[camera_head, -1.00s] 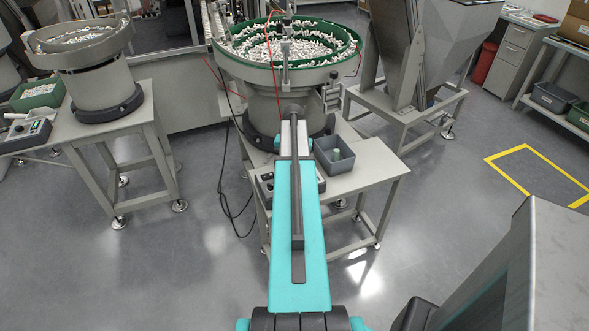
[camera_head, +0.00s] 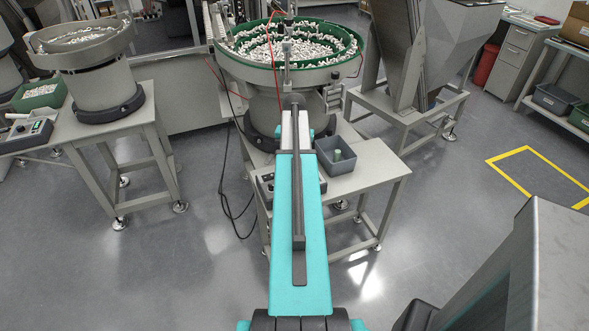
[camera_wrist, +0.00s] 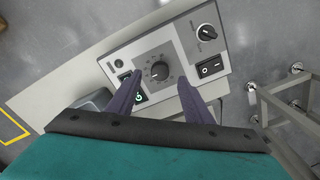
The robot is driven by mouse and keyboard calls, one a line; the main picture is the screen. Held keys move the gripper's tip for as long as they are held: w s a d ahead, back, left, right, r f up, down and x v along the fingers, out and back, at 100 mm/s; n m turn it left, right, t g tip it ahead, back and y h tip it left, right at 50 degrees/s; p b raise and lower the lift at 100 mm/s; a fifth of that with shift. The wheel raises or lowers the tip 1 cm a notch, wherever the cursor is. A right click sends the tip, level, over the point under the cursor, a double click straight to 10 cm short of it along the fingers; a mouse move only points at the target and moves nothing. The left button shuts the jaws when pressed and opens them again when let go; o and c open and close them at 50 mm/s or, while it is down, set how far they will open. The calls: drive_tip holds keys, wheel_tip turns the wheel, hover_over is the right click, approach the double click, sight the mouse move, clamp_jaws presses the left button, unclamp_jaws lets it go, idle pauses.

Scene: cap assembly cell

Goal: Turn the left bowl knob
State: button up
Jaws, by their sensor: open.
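In the wrist view a light-grey control panel (camera_wrist: 178,48) carries a large dark round knob (camera_wrist: 159,70) with a ring of marks around it. My gripper (camera_wrist: 159,77) is open, with its two dark fingers on either side of this knob in the picture. I cannot tell whether they touch it. In the head view the control box (camera_head: 264,186) on the middle table is mostly behind my arm, which also hides the gripper. A bowl feeder (camera_head: 88,62) stands at the left with its own control box (camera_head: 27,133).
The panel also has a smaller knob (camera_wrist: 206,32), a rocker switch (camera_wrist: 210,68) and a green-marked button (camera_wrist: 139,97). A grey bin (camera_head: 335,156) stands right of my arm, beside the middle bowl feeder (camera_head: 285,72). Floor between the tables is clear except for dark cables (camera_head: 226,170).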

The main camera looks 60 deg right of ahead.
wheel_tip(320, 180, up, 10)
drive_tip(key=b, duration=0.1)
drive_tip(key=shift+f, duration=0.2)
idle(0.3)
idle(0.5)
